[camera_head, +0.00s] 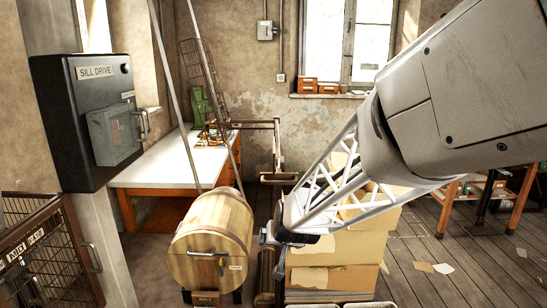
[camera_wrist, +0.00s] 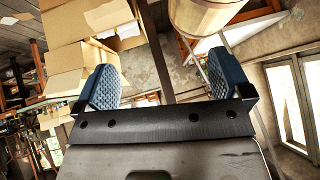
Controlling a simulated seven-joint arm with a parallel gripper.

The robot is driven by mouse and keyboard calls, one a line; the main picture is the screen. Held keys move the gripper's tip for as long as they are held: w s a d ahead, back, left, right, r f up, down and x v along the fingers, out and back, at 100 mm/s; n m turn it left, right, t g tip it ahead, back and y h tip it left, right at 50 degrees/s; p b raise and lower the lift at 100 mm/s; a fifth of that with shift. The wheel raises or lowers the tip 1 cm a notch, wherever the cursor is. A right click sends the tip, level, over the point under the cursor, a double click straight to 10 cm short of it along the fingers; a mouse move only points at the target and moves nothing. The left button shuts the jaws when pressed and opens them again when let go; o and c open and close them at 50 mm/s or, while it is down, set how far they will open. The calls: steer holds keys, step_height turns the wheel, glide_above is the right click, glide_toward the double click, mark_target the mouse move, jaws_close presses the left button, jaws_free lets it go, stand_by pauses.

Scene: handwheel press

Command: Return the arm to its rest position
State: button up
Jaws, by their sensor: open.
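My gripper (camera_head: 272,240) hangs at the end of my arm, in the lower middle of the head view, between the wooden barrel and the cardboard boxes. My arm comes in from the upper right. In the wrist view the two blue padded fingers of my gripper (camera_wrist: 164,82) stand wide apart. I see nothing held between them; a dark bar passes behind the gap. In the head view the fingertips are small and partly hidden by the wrist.
A wooden barrel (camera_head: 212,238) stands close left of my gripper. Stacked cardboard boxes (camera_head: 330,277) stand close right, partly behind my arm. A white-topped table (camera_head: 165,168) is behind. A black "SILL DRIVE" box (camera_head: 70,130) hangs at left. Floor (camera_head: 465,275) at right is mostly clear.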

steer(key=s+d+r+g, duration=0.1)
steer(key=s+d, duration=0.4)
steer(key=s, duration=0.6)
steer(key=s+d+r+g+h, duration=0.1)
steer(key=s+d+r, duration=0.3)
steer(key=s, duration=0.6)
steer(key=s+d+r+g+h, duration=0.1)
steer(key=s+d+r+g, duration=0.2)
steer(key=s+d, duration=0.4)
steer(key=s, duration=0.4)
steer(key=shift+s+d+r, duration=0.15)
steer(key=shift+s+d, duration=0.15)
steer(key=shift+s, duration=0.05)
